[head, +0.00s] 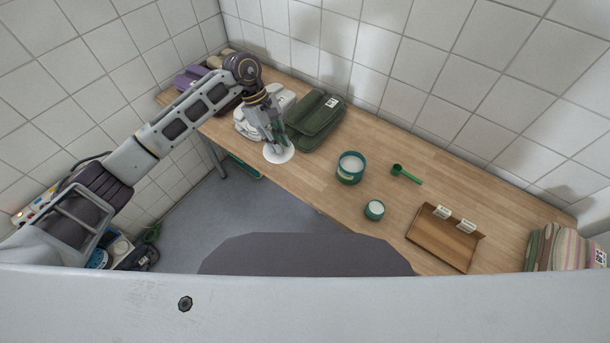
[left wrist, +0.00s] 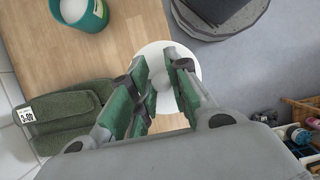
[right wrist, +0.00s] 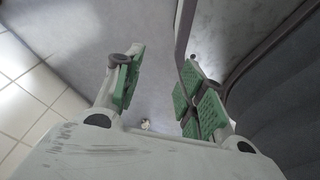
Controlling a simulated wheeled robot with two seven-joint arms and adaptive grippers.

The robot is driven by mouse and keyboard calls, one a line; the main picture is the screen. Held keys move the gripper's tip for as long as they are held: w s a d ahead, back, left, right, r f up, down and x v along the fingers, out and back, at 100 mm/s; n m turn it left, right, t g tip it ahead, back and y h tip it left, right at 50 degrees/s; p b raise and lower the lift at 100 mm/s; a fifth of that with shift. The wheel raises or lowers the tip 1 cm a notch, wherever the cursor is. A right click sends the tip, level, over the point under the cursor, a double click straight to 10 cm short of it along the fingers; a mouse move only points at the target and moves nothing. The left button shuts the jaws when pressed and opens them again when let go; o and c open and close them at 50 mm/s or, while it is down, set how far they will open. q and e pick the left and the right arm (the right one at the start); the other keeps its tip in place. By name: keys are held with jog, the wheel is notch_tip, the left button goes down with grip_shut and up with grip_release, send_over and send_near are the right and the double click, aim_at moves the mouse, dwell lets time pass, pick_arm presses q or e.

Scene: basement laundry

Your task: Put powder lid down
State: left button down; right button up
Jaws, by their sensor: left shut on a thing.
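My left gripper (head: 275,141) is shut on the knob of a round white lid (head: 281,156). The lid lies flat at the table's front edge, partly beyond it; I cannot tell whether it touches the wood. In the left wrist view the lid (left wrist: 153,56) shows between and behind the fingers (left wrist: 160,76). A green powder tub (head: 350,176) stands uncovered to the right of the lid, with white powder inside; it also shows at the top of the left wrist view (left wrist: 88,18). My right gripper (right wrist: 163,88) is open and empty above the floor, outside the head view.
On the wooden table (head: 310,175) are a dark green folded cloth (head: 316,122), pale cloths (head: 246,122), a small green cup (head: 374,210), a green scoop (head: 406,174) and a wooden stand (head: 443,241) with labels. Striped textiles (head: 560,248) stand at the right end. Tiled walls back the table.

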pick_arm(q)
jog(key=w+d+f+n+t+b, duration=0.2)
jog(key=d+f+n+t+b, duration=0.1)
jog(key=d+n+b, duration=0.5)
jog(key=shift+d+f+n+h+b, duration=0.15)
jog(key=shift+f+n+h+b, duration=0.25)
jog(key=shift+b, duration=0.2)
pick_arm(e)
jog(key=w+f, duration=0.6)
jog(key=shift+t, duration=0.4)
jog(key=shift+f, duration=0.1)
pick_arm(q)
notch_tip(320, 180, down, 6)
jog(key=shift+f, duration=0.1)
pick_arm(e)
jog(key=shift+w, duration=0.35)
pick_arm(q)
jog(key=shift+f, duration=0.1)
